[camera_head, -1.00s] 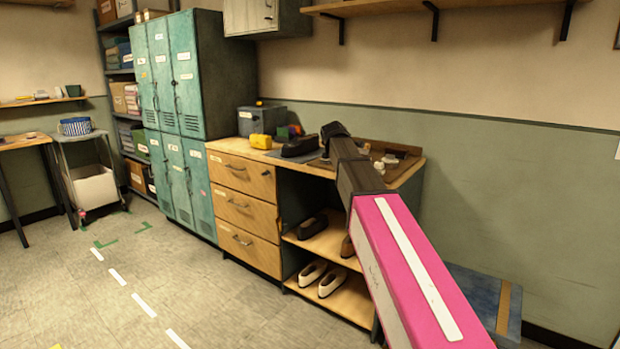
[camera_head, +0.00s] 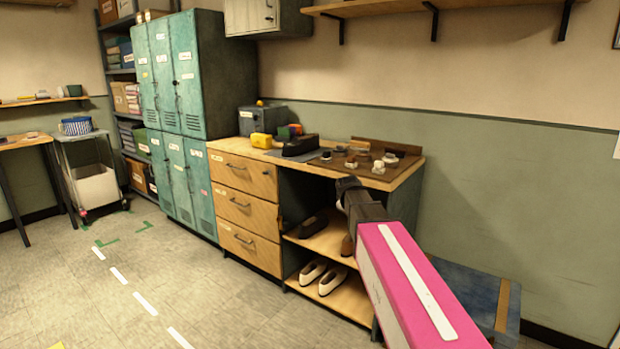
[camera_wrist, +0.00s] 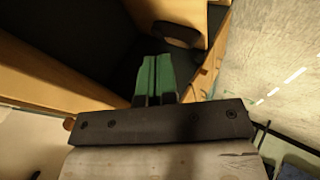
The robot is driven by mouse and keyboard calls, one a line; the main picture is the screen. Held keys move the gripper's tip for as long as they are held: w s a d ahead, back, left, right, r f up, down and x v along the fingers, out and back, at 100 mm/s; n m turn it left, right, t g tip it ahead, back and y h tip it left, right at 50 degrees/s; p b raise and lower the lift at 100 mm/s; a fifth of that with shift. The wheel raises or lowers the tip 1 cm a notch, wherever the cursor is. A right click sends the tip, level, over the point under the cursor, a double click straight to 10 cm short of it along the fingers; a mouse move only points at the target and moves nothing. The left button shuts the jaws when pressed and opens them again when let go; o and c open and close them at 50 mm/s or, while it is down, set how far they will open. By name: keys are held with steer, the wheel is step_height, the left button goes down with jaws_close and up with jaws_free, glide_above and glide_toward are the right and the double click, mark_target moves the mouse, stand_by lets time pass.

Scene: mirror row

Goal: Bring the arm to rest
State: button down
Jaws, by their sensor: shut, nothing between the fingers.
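My gripper (camera_wrist: 157,80) shows in the wrist view as two green fingers pressed together with nothing between them. In the head view my arm, with its pink link, reaches in from the lower right. Its dark end (camera_head: 348,188) is in front of the open shelves of the wooden cabinet (camera_head: 245,215), below the worktop level. The fingers themselves cannot be made out in the head view. In the wrist view a dark shoe (camera_wrist: 176,34) lies beyond the fingertips, apart from them.
The worktop holds a yellow object (camera_head: 261,140), a dark shoe (camera_head: 300,146) and several small items on a brown tray (camera_head: 402,165). White shoes (camera_head: 333,280) stand on the bottom shelf. A blue box (camera_head: 470,290) is right of the cabinet. The floor at left is mostly clear.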

steer(key=s+d+f+m+g+y, duration=0.1)
steer(key=s+f+m+g, duration=0.2)
steer(key=s+f, duration=0.8)
steer(key=s+d+f+m+g, duration=0.2)
steer(key=s+f+m+g, duration=0.2)
steer(key=s+f+m, duration=0.3)
steer(key=s+f, duration=0.4)
steer(key=s, duration=0.5)
steer(key=shift+s+d+g+y, duration=0.3)
steer(key=shift+s+y, duration=0.05)
steer(key=shift+y, duration=0.05)
